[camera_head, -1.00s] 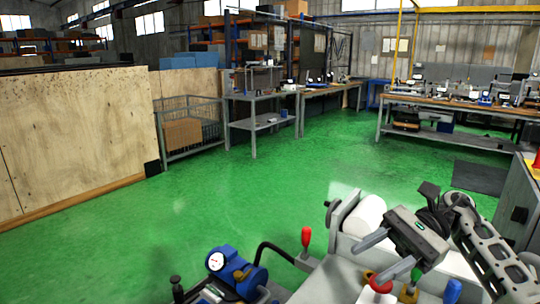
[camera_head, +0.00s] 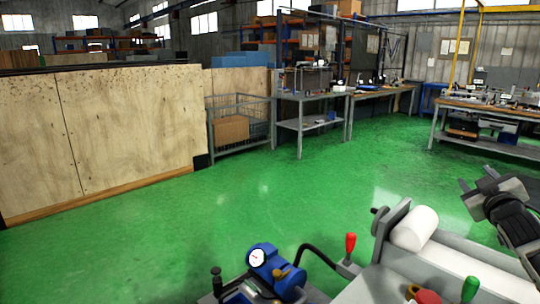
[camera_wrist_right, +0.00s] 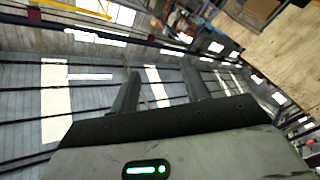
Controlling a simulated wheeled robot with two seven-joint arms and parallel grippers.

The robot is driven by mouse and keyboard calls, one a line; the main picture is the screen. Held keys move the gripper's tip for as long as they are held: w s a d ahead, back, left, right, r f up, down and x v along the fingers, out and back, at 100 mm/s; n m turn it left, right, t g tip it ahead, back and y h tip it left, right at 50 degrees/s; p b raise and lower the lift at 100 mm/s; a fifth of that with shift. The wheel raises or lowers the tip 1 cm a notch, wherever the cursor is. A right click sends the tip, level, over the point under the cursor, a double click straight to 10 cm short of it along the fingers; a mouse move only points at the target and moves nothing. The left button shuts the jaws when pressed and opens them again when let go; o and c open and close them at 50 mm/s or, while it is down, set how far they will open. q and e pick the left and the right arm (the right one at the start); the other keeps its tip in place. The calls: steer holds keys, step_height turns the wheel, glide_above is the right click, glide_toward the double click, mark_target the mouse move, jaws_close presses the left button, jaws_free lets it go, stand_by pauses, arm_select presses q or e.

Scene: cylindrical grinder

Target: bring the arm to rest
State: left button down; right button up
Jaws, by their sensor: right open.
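My right gripper (camera_head: 474,187) is at the right of the head view, raised above the right part of the grinder, its fingers pointing up and to the left. It is open and empty. In the right wrist view its two fingers (camera_wrist_right: 160,92) stand apart with only the far wall and windows behind them. The grinder (camera_head: 365,285) fills the lower right of the head view, with a white cylinder (camera_head: 415,229), a red-knobbed lever (camera_head: 350,243) and a green knob (camera_head: 470,288). My left gripper is not in view.
A blue unit with a gauge (camera_head: 270,268) stands at the bottom middle. Wooden panels (camera_head: 110,130) line the left. A wire cage (camera_head: 240,125) and workbenches (camera_head: 310,97) stand farther back. The green floor (camera_head: 250,205) between is clear.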

steer(key=s+a+f+g+y, duration=0.1)
steer(key=s+a+f+y, duration=0.1)
steer(key=s+a+f, duration=0.5)
steer(key=s+a+f+g+y, duration=0.1)
steer(key=a+f+g, duration=0.1)
steer(key=a+f, duration=0.65)
steer(key=s+a+f+g+y, duration=0.15)
steer(key=s+a+f, duration=0.25)
steer(key=f, duration=0.8)
steer(key=s+a+f+m+g+y, duration=0.1)
steer(key=s+a+f, duration=0.3)
steer(key=s+a, duration=0.3)
steer(key=s+a+f+m+g+y, duration=0.1)
steer(key=s+a+f, duration=0.4)
steer(key=s, duration=1.1)
steer(key=a+g+y, duration=0.1)
steer(key=a, duration=0.1)
steer(key=shift+a+f, duration=0.2)
steer(key=shift+a, duration=0.1)
